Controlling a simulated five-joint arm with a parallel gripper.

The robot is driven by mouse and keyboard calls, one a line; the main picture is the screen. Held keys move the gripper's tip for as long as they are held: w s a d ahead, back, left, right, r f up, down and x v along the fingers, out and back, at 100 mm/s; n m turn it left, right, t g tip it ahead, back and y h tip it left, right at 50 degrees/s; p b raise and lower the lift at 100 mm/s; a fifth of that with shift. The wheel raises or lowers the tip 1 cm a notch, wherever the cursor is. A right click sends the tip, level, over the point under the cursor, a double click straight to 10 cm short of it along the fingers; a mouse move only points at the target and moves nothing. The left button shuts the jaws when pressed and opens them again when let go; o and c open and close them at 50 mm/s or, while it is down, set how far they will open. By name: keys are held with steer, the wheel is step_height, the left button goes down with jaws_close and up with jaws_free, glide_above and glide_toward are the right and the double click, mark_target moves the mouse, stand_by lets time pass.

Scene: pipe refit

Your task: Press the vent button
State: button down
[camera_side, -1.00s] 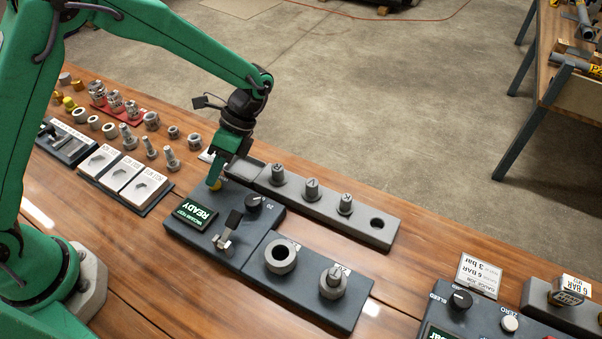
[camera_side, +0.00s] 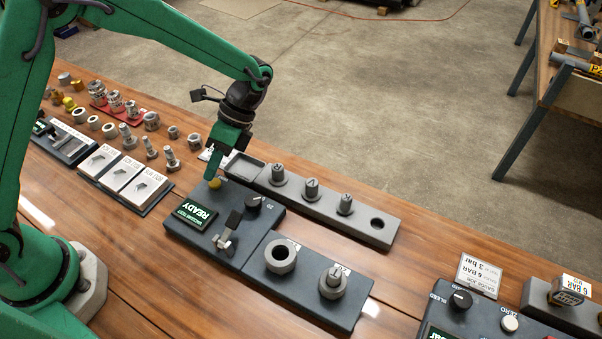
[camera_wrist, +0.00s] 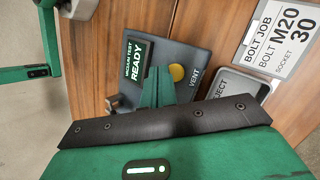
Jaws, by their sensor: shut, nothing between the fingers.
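The vent button is a round yellow cap (camera_side: 215,184) at the far-left corner of the dark vacuum test panel (camera_side: 180,234), whose screen reads READY. In the wrist view the yellow button (camera_wrist: 177,73) lies beside the word VENT. My gripper (camera_side: 213,178) is shut and empty, with its green fingertips just above the button in the side view. In the wrist view the fingertips (camera_wrist: 158,68) show right beside the button, and I cannot tell whether they touch it.
A black knob (camera_side: 253,203) and a lever (camera_side: 229,228) stand on the same panel. A grey rack (camera_side: 325,208) with several sockets runs behind it. Loose bolts and nuts (camera_side: 150,148) lie to the left. A bolt job card (camera_wrist: 278,38) shows in the wrist view.

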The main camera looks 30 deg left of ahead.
mark_target(215, 180)
steer(key=shift+r, duration=0.15)
steer(key=shift+r, duration=2.35)
steer(key=shift+r, duration=0.1)
steer(key=s+a+r+n+t+h, duration=0.2)
steer(key=s+a+r+n+t, duration=0.9)
steer(key=r+n+t, duration=0.1)
steer(key=shift+s+a+r+n+t, duration=0.25)
steer(key=shift+a+r+n+t, duration=0.1)
steer(key=shift+r+n, duration=0.45)
